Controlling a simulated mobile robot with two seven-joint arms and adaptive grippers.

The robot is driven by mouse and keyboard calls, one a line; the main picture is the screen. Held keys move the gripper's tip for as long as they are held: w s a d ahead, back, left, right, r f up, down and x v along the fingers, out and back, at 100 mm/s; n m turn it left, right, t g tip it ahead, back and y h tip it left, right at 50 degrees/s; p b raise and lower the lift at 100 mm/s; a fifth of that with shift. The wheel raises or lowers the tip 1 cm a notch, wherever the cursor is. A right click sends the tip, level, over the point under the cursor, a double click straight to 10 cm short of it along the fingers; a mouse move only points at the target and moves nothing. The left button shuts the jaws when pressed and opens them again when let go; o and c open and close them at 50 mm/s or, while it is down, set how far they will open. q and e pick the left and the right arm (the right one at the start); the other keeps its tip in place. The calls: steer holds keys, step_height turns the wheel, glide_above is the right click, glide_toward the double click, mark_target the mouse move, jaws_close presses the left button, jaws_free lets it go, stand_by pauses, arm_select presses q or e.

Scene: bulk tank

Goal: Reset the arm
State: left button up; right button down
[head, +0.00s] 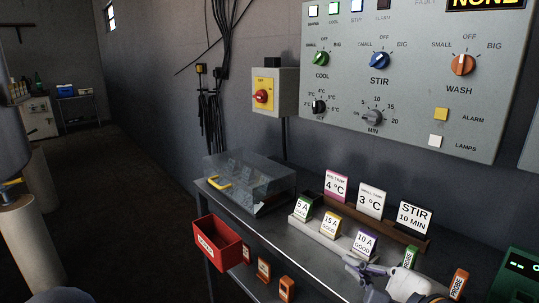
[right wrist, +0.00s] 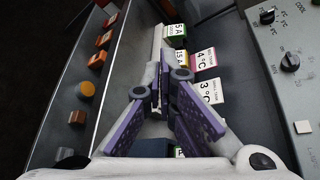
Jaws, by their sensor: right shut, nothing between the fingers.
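My right gripper (head: 362,272) is low at the right of the head view, over the front part of the steel bench (head: 325,262). Its purple-padded fingers are shut and empty, and they also show in the right wrist view (right wrist: 163,95). In the head view the fingers are close to the 10 A GOOD block (head: 364,244) in the pale rack; I cannot tell whether they touch it. My left gripper is not in view.
The grey control panel (head: 405,130) with knobs stands behind the bench. Signs including STIR 10 MIN (head: 414,218) stand on a brown rack. A clear-lidded box (head: 245,185) is at the left end, a red bin (head: 217,243) at the front edge. Dark floor lies left.

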steer(key=s+a+f+n+g+p, duration=0.15)
steer(key=s+f+n+g, duration=0.3)
steer(key=s+f, duration=0.45)
steer(key=s+a+f+n+g+p, duration=0.1)
steer(key=s+a+f+n+g, duration=0.3)
steer(key=s+f, duration=0.5)
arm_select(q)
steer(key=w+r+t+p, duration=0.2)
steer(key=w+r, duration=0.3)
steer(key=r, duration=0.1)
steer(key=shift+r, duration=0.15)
arm_select(e)
steer(key=s+d+f+n+g+h, duration=0.2)
steer(key=s+d+n, duration=0.4)
steer(key=s, duration=0.6)
steer(key=s+d+f+n+g+h, duration=0.2)
steer(key=s+d+n+g, duration=0.3)
steer(key=s, duration=0.7)
steer(key=shift+d+n+h, duration=0.3)
steer(key=shift+d+n, duration=0.05)
steer(key=shift+d, duration=0.5)
steer(key=shift+s+g, duration=0.1)
steer(key=shift+g, duration=0.15)
